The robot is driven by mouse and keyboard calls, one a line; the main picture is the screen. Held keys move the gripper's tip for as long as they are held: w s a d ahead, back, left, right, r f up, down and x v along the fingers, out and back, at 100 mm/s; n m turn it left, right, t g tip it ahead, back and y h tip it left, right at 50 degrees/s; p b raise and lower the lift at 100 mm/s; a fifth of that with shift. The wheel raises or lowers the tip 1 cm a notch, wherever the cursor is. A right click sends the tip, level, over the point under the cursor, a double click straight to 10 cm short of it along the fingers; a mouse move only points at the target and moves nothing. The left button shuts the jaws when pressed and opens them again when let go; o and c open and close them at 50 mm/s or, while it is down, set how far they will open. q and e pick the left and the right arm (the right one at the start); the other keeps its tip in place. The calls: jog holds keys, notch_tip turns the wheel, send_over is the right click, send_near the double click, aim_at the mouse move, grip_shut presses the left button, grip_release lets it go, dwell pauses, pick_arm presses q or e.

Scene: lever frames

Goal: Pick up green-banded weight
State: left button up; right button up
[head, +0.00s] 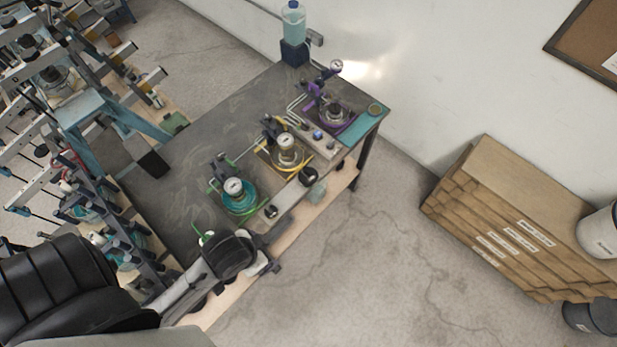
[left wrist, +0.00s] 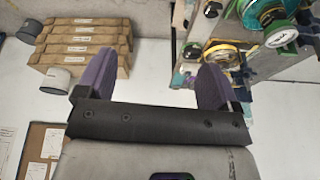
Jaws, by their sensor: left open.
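I cannot make out a green-banded weight for certain. A green-based station with a round white gauge (head: 238,195) stands at the table's near end, and a small green part (head: 205,238) shows beside my left gripper. In the left wrist view a green-rimmed white disc (left wrist: 281,34) is at the upper right, right of the fingers. My left gripper (left wrist: 152,80) is open, with nothing between its purple fingers. In the head view its dark body (head: 230,254) is at the table's near front edge, and the fingertips are hard to make out. My right gripper is not in view.
The dark table (head: 180,180) also carries a yellow station (head: 286,154), a purple station (head: 334,112) and a blue bottle (head: 293,20). Lever frames (head: 60,75) crowd the left. The floor between table and crates is clear.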

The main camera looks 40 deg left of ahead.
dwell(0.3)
pick_arm(q)
jog(key=shift+o, duration=0.3)
jog(key=shift+o, duration=0.9)
